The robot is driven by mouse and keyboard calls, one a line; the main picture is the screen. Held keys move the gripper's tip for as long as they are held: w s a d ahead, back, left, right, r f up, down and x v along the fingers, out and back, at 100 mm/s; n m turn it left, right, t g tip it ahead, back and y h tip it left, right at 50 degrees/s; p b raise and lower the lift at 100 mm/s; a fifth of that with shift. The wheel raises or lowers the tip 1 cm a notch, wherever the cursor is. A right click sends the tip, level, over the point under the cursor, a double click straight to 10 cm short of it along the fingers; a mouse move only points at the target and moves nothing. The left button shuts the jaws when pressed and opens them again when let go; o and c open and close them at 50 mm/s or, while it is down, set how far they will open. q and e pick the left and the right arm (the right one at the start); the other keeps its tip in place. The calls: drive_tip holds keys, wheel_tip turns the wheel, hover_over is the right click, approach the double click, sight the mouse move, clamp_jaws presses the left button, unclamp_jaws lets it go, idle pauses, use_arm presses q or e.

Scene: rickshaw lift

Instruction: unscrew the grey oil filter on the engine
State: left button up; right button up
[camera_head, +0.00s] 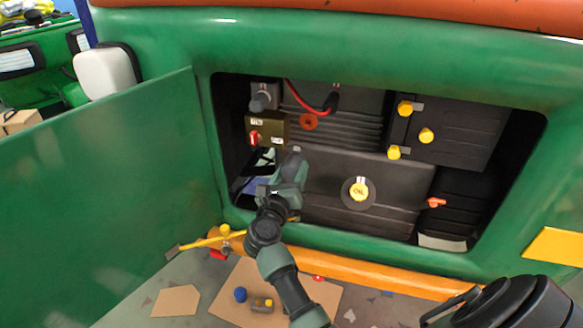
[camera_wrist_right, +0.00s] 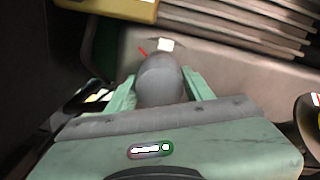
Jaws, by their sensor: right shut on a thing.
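The grey oil filter (camera_wrist_right: 160,78) is a rounded grey cylinder on the engine, between the two green fingers of my right gripper (camera_wrist_right: 160,92) in the wrist view. The fingers are shut on its sides. In the head view my right gripper (camera_head: 289,172) reaches into the open engine bay at the lower left of the engine. Only a small dark grey part of the filter (camera_head: 294,156) shows there, past the fingers. My left gripper is not in view.
The yellow oil cap (camera_head: 359,191) is to the right. A box with a red switch (camera_head: 254,139) is above left. Yellow caps (camera_head: 426,135) and an orange handle (camera_head: 436,202) are farther right. The green door (camera_head: 110,190) stands open at left. Loose items lie on the ground below.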

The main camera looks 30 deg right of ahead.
drive_tip(key=shift+d+r+n+p, duration=0.1)
drive_tip(key=shift+r+n+p, duration=0.2)
drive_tip(key=shift+n+p, duration=0.45)
